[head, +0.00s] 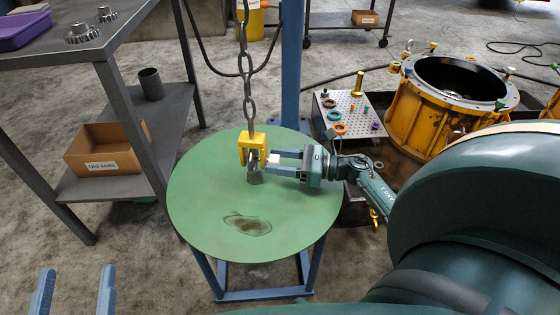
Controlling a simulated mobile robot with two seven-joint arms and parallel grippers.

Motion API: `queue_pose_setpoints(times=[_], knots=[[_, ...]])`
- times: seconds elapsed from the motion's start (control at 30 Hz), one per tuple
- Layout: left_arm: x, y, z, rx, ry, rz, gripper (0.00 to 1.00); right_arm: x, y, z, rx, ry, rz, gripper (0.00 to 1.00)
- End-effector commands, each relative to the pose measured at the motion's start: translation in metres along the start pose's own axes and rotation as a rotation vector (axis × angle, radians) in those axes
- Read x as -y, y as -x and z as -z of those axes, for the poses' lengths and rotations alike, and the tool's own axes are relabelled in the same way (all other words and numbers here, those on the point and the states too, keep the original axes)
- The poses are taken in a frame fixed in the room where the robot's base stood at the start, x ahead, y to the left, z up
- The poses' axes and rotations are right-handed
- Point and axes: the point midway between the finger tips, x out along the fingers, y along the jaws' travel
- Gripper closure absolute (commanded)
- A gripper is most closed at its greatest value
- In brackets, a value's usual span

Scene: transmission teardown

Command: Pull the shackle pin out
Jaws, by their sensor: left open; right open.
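A yellow shackle (252,141) hangs on a chain (246,65) over a round green table (205,200). A grey metal piece (255,175) sits between and below its legs. A small pale block (273,161) shows at the shackle's right side; it may be the head of the shackle pin, but I cannot tell for sure. My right gripper (279,162) reaches in from the right with its fingers open, close beside the shackle and around the pale block. Contact cannot be made out. My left gripper (73,285) is open and empty at the bottom left, away from the table.
A grey shelf bench (105,45) with gears and an "Old seals" box (105,148) stands at left. A blue post (292,65) rises behind the green table. A perforated plate (347,105) with small parts and a yellow housing (425,120) are at right. The table's front is clear except a stain.

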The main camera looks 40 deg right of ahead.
Motion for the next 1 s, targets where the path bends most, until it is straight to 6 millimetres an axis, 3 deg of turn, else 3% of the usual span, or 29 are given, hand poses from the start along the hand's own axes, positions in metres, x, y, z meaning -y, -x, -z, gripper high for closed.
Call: queue_pose_setpoints(times=[0.13,0.77,1.0], knots=[[-0.0002,-0.0001,0.0003,0.000,0.000,-0.001,0.41,-0.0002,0.0000,0.0001,0.000,-0.001,0.000,0.48],[-0.0006,-0.0005,0.0007,-0.002,-0.002,-0.003,0.41,-0.0002,0.0005,0.0004,0.000,-0.001,0.000,0.99],[-0.0008,-0.0001,-0.0012,-0.002,-0.001,-0.003,0.41,0.0001,0.0047,0.0020,-0.002,-0.001,0.001,1.00]])
